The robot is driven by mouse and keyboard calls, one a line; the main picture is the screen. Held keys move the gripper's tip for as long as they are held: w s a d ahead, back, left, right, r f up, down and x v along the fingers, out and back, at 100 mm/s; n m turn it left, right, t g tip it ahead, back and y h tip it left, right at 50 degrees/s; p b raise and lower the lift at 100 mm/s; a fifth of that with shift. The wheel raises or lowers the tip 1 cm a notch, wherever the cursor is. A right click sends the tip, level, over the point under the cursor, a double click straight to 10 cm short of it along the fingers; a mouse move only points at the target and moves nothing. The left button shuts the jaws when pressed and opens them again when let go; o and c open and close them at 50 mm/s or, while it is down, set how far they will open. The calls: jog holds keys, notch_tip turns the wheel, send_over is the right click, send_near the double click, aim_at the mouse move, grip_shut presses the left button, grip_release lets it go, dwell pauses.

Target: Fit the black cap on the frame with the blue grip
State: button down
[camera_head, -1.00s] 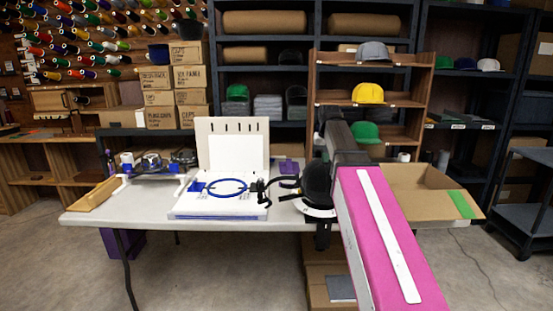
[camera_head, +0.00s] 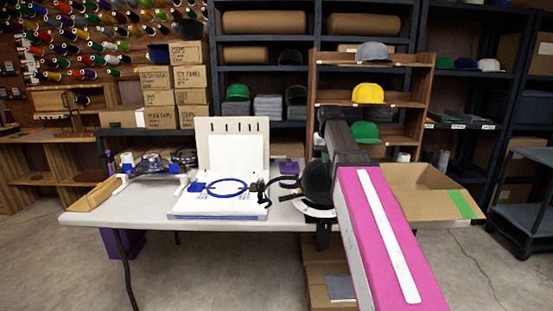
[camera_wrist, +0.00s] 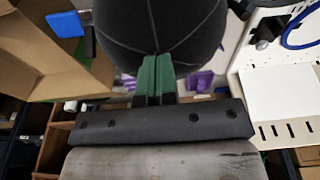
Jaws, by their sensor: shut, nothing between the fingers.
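The black cap (camera_head: 318,182) is at the right end of the white table, beside my arm. White and dark parts show beneath it. In the wrist view the cap's rounded crown (camera_wrist: 160,28) fills the top middle. My gripper (camera_wrist: 156,64) has its green fingers shut together with nothing between them, at the crown's near edge. I cannot tell whether they touch it. A blue block (camera_wrist: 65,23), possibly the blue grip, shows left of the cap with a dark piece beside it. The frame under the cap is mostly hidden, so its fit is unclear. My arm hides the fingers in the head view.
A white hooping board with a blue ring (camera_head: 227,187) stands left of the cap. Blue and white gear (camera_head: 150,163) and a wooden tray (camera_head: 95,194) lie at the table's left. An open cardboard box (camera_head: 428,190) is right of my arm. Shelves with caps stand behind.

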jog(key=shift+w+f, duration=0.1)
jog(key=shift+f, duration=0.3)
jog(key=shift+s+r, duration=0.2)
jog(key=shift+r, duration=0.95)
jog(key=shift+s+r, duration=0.2)
jog(key=shift+r, duration=0.95)
jog(key=shift+s+r, duration=0.2)
jog(key=shift+r, duration=0.95)
